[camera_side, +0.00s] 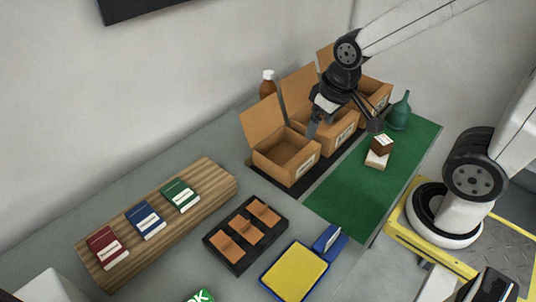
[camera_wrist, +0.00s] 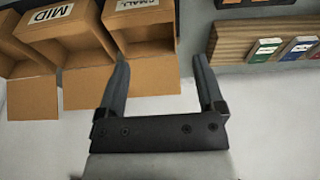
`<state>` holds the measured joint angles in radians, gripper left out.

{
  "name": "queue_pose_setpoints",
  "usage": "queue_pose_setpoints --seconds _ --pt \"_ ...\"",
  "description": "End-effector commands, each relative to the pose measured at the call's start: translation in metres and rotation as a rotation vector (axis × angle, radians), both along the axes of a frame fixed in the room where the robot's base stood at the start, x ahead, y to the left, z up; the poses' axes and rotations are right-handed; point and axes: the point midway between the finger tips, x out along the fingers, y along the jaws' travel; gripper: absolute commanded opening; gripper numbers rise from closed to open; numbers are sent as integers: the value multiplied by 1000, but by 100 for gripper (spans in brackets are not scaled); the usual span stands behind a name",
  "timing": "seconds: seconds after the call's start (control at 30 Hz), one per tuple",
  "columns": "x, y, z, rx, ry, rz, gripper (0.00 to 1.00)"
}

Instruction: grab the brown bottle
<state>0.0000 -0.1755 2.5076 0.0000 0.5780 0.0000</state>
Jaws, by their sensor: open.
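The brown bottle (camera_side: 266,88) with a white cap stands upright behind the open cardboard boxes, near the wall. Its lower part is hidden by a box lid. My gripper (camera_side: 343,122) is over the row of boxes, to the right of the bottle and apart from it. In the wrist view my gripper (camera_wrist: 161,62) has its fingers spread wide with nothing held between them. The brown bottle does not show in the wrist view.
Three cardboard boxes with raised lids, the nearest one (camera_side: 286,165) empty, stand beside a green mat (camera_side: 340,204). A green bottle (camera_side: 399,113) and small stacked boxes (camera_side: 377,158) stand on the mat. A wooden board (camera_side: 218,181) holds red, blue and green packs.

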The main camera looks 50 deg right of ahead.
Motion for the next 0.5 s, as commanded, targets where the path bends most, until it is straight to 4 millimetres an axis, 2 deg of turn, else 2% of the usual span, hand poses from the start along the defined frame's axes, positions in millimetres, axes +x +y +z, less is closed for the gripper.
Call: queue_pose_setpoints --seconds 0.5 --pt "36 -15 4 -150 78 239 87"
